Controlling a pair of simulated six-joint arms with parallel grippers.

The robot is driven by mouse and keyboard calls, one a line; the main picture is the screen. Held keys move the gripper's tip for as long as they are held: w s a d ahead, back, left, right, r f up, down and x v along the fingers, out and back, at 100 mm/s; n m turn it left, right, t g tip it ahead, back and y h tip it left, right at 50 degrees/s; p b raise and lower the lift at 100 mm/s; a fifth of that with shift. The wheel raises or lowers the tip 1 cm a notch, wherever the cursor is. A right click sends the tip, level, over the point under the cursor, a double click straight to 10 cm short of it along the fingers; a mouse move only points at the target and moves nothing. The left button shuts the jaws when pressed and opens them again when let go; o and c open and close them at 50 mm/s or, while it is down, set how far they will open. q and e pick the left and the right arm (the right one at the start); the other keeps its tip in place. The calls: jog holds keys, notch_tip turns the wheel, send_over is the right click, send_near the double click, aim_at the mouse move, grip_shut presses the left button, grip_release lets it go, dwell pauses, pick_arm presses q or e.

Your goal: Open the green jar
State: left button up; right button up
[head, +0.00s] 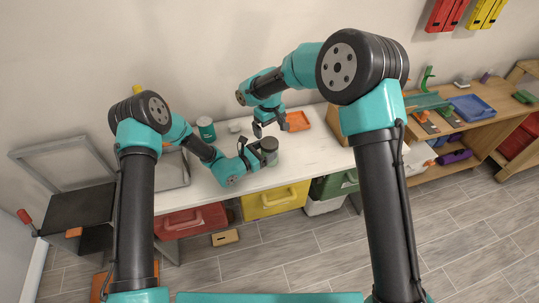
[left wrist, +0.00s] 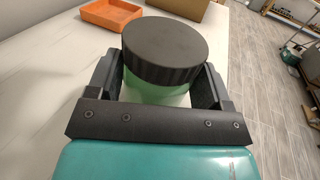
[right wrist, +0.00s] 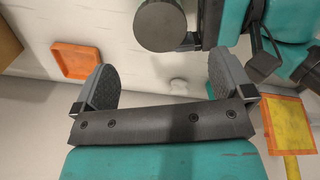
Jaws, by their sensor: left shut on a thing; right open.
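The green jar (head: 271,158) stands near the front edge of the white table, its black ribbed lid (left wrist: 165,50) on top. In the left wrist view its pale green body (left wrist: 155,93) sits between the fingers. My left gripper (head: 258,151) is shut on the jar's body, below the lid. My right gripper (head: 270,127) is open and empty, above the table and behind the jar. In the right wrist view nothing lies between its fingers (right wrist: 163,85), and the round black lid (right wrist: 160,25) shows beyond them.
An orange tray (head: 298,121) lies on the table behind and right of the jar. A teal container (head: 206,129) with a dark top and a small white object (head: 234,126) stand at the back left. A cardboard box (head: 336,124) is at the right end. Coloured drawers (head: 274,199) sit below.

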aim_at(269, 142)
pick_arm(q)
jog(key=c, duration=0.6)
pick_arm(e)
jog(key=shift+f, duration=0.15)
pick_arm(q)
jog(key=shift+c, duration=0.2)
pick_arm(e)
jog(key=shift+f, duration=3.9)
jog(key=shift+c, duration=0.4)
jog(key=c, duration=1)
jog(key=shift+o, duration=0.6)
jog(key=shift+n, duration=1.7)
jog(key=o, duration=1)
jog(key=shift+r, duration=0.15)
